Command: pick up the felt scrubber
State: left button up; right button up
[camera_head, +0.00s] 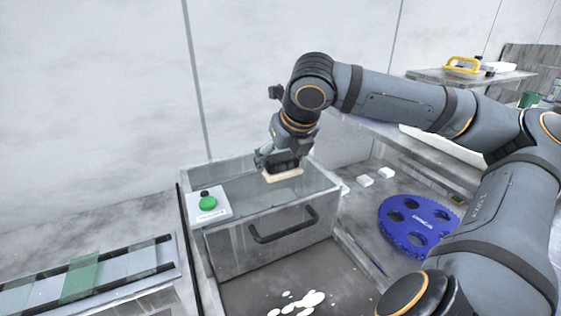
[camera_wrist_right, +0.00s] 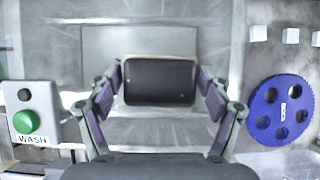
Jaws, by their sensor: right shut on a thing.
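The felt scrubber shows as a cream pad (camera_head: 283,174) under my right gripper (camera_head: 280,162) in the head view. In the right wrist view it is a black block with a beige edge (camera_wrist_right: 158,82), between the two fingers of my right gripper (camera_wrist_right: 160,85). The right gripper is shut on it and holds it over the grey metal box (camera_head: 272,247) with a black handle. The head view does not show clearly how high the pad is above the box top. My left gripper is not in view.
A wash panel with a green button (camera_head: 208,203) sits at the box's left corner. A blue disc with holes (camera_head: 418,226) lies to the right. Small white blocks (camera_head: 365,181) stand behind it. A yellow-handled tool (camera_head: 462,66) lies on a back shelf. Glass-like strips (camera_head: 80,277) lie at left.

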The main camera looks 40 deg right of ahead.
aim_at(281, 157)
jog(key=shift+r+p, duration=0.35)
jog(key=shift+r, duration=0.15)
notch_tip(281, 157, up, 3)
jog(key=p, duration=0.2)
jog(key=shift+d+p, duration=0.1)
jog(key=shift+p, duration=0.25)
jog(key=s+a+r, duration=0.3)
jog(key=s+r, duration=0.6)
jog(key=s, duration=0.4)
jog(key=shift+s+a, duration=0.3)
